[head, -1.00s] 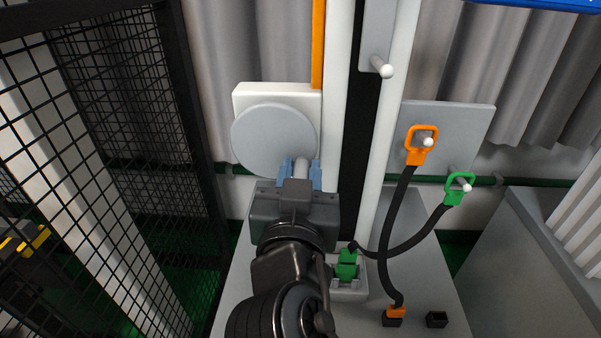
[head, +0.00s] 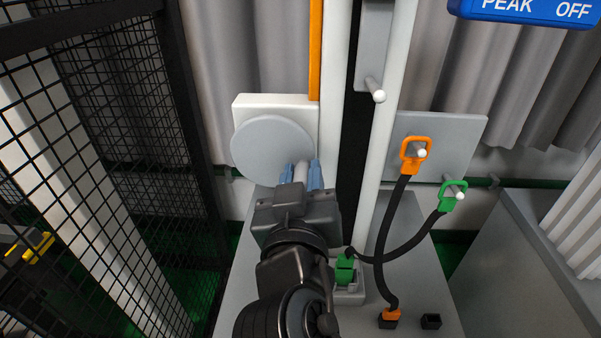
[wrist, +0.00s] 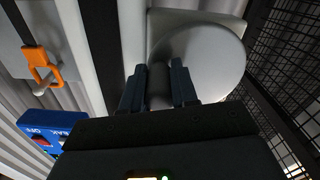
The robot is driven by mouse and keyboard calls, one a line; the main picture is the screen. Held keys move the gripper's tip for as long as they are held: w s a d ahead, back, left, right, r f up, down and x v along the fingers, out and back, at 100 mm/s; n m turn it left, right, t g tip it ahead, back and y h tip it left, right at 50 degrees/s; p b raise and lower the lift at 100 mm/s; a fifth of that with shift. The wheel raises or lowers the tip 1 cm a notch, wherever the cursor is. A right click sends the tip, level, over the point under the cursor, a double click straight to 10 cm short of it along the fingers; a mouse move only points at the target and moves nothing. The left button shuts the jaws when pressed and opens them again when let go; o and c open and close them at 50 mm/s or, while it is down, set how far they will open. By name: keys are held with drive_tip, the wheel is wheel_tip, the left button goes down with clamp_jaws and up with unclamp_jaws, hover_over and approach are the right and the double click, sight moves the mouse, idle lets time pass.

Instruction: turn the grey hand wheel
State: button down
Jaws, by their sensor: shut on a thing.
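The grey hand wheel (head: 268,142) is a round disc on a white square box (head: 243,103), left of the column in the head view. A light grey handle peg (head: 301,174) stands out at its lower right. My gripper (head: 301,177) is shut on this peg, with a blue finger on each side of it. In the wrist view the wheel (wrist: 205,58) fills the upper middle, and my gripper (wrist: 159,86) has its two dark fingers around the peg (wrist: 159,88). The wheel's lower right edge is partly hidden by the gripper.
A black mesh fence (head: 110,130) stands close on the left. Right of the column, an orange plug handle (head: 415,155) and a green one (head: 452,195) hang on pegs of a grey plate (head: 465,130), with black cables running down. A blue sign (head: 525,10) is at the upper right.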

drive_tip(key=shift+r+n+p, duration=0.55)
drive_tip(key=shift+n+p, duration=0.1)
drive_tip(key=shift+n, duration=0.45)
drive_tip(key=c, duration=0.9)
unclamp_jaws()
drive_tip(key=shift+o, duration=0.2)
drive_tip(key=s+b, duration=0.1)
drive_tip(key=s, duration=0.6)
drive_tip(key=shift+s, duration=0.4)
drive_tip(key=shift+a, duration=0.15)
drive_tip(key=shift+f, duration=0.1)
